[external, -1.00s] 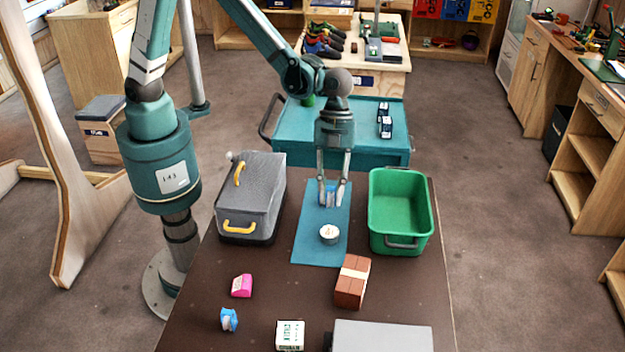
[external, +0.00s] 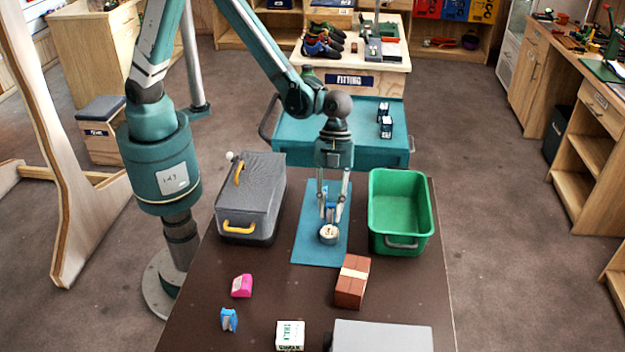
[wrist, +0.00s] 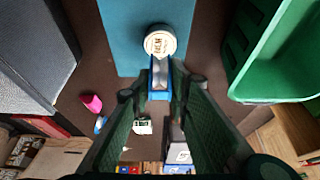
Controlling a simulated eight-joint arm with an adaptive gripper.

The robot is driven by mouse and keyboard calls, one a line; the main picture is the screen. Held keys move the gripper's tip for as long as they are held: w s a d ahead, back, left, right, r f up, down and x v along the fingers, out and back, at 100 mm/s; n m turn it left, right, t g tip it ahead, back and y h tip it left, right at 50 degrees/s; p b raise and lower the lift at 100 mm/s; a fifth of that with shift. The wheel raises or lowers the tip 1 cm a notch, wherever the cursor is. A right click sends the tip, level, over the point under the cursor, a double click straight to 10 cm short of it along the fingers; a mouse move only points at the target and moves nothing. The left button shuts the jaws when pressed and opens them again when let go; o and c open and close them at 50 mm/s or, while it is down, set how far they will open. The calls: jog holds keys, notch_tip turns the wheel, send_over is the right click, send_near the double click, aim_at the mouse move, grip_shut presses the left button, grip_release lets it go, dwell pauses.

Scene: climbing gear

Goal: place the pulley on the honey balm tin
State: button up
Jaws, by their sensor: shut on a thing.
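The honey balm tin (external: 328,236) is a small round pale tin with a printed lid, on the blue mat. It also shows in the wrist view (wrist: 160,41). My gripper (external: 332,216) is shut on the pulley (wrist: 159,79), a blue and silver piece between the fingers, seen small in the external view (external: 331,211). In the wrist view the pulley's far end is at the tin's near edge and seems to overlap it. I cannot tell whether they touch. The fingers hide part of the pulley.
The blue mat (external: 308,249) lies between a grey box with yellow handles (external: 262,195) and a green bin (external: 401,240). A brown brick-like block (external: 351,288), a pink item (external: 242,286), a blue item (external: 229,320) and a white box (external: 290,336) stand nearer the camera.

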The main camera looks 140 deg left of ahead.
aim_at(330, 218)
dwell(0.3)
jog(key=shift+f, duration=1.9)
jog(key=shift+f+b, duration=0.15)
jog(key=shift+b, duration=0.2)
jog(key=o, duration=0.9)
jog(key=shift+r, duration=0.2)
jog(key=shift+p+v, duration=0.7)
jog(key=shift+v, duration=5.3)
